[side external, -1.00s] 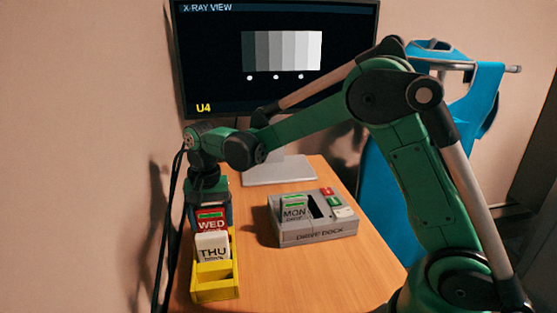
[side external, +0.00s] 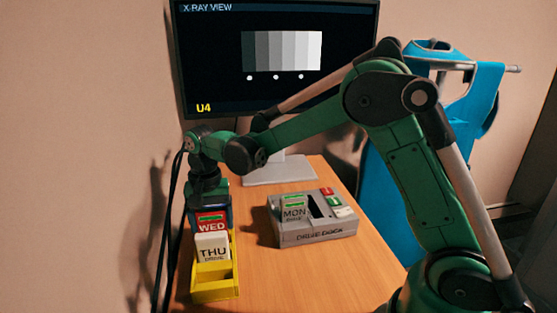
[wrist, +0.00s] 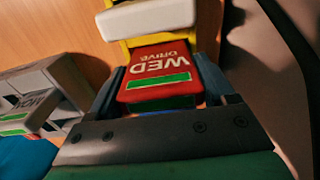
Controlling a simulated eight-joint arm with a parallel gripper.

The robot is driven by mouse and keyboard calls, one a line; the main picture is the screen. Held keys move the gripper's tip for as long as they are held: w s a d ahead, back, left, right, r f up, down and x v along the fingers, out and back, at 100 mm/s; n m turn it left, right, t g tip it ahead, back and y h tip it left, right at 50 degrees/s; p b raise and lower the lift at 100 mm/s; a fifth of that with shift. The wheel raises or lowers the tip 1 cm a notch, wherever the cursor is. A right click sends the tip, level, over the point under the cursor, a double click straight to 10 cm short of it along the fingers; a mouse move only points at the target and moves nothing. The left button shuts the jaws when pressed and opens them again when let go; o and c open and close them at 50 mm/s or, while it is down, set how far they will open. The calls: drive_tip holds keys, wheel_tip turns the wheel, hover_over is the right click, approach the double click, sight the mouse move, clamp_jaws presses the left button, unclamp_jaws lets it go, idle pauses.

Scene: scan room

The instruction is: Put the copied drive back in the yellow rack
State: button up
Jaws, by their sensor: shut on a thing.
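My gripper (side external: 210,208) points down over the back part of the yellow rack (side external: 215,292). It is shut on the red WED drive (side external: 212,222), which has a green strip. In the wrist view, the WED drive (wrist: 160,68) sits between the two fingers. The drive is upright at the rack, behind the white THU drive (side external: 212,249), which stands in the rack. The lower end of the WED drive is hidden, so I cannot tell how deep it sits. The frontmost part of the rack is empty.
A grey drive dock (side external: 318,232) stands to the right, with the MON drive (side external: 294,212) in one slot and an open slot beside it. A monitor (side external: 280,60) stands behind. Bare wooden desk (side external: 260,270) lies between rack and dock's front.

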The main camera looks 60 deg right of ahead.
drive_tip(key=shift+f, duration=0.8)
drive_tip(key=o, duration=1.4)
drive_tip(key=shift+o, duration=0.2)
drive_tip(key=shift+r, duration=0.1)
drive_tip(key=shift+r, duration=3.4)
drive_tip(key=s+d+r+n+t, duration=0.1)
drive_tip(key=s+r+n+t, duration=0.1)
drive_tip(key=s+n+t, duration=0.5)
drive_tip(key=s+n, duration=0.1)
drive_tip(key=s, duration=0.5)
drive_tip(key=shift+n, duration=0.4)
